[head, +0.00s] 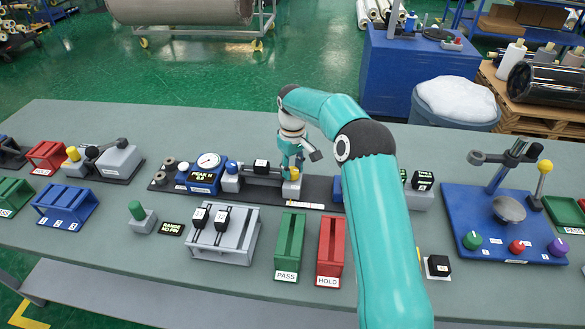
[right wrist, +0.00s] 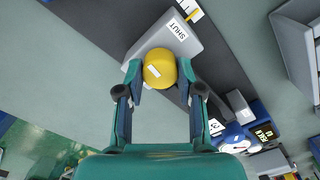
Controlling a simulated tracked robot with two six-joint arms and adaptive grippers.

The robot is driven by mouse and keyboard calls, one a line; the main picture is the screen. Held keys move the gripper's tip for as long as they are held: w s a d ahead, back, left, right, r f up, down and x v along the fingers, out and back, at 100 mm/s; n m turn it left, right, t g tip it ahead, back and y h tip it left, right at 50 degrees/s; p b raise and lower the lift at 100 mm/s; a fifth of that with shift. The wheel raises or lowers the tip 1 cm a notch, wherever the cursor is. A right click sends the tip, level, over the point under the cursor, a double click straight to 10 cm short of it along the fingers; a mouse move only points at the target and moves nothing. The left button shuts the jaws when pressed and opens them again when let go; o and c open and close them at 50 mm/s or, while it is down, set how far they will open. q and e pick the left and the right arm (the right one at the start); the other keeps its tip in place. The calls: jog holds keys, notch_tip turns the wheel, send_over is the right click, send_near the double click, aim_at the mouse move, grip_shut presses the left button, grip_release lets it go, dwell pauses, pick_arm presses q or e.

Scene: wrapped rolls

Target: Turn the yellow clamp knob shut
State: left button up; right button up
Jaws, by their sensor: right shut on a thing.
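The yellow clamp knob (right wrist: 160,68) sits on a grey block (right wrist: 165,40) whose label reads SHUT, in the right wrist view. A short white mark shows on the knob's top. My right gripper (right wrist: 160,78) is shut on the knob, one finger at each side. In the head view the knob (head: 294,171) shows just under my right gripper (head: 291,167), on the clamp block (head: 291,189) of the dark test rig (head: 320,189). My teal right arm hides part of the rig. My left gripper is in neither view.
Green PASS (head: 289,240) and red HOLD (head: 330,245) trays and a grey rack (head: 225,245) stand in front. A blue lever stand (head: 470,215) is right.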

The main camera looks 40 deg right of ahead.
aim_at(293, 170)
jog(key=shift+r+m, duration=0.1)
jog(key=shift+m, duration=2.1)
jog(key=o, duration=1.2)
jog(key=shift+c, duration=0.2)
notch_tip(293, 170, up, 12)
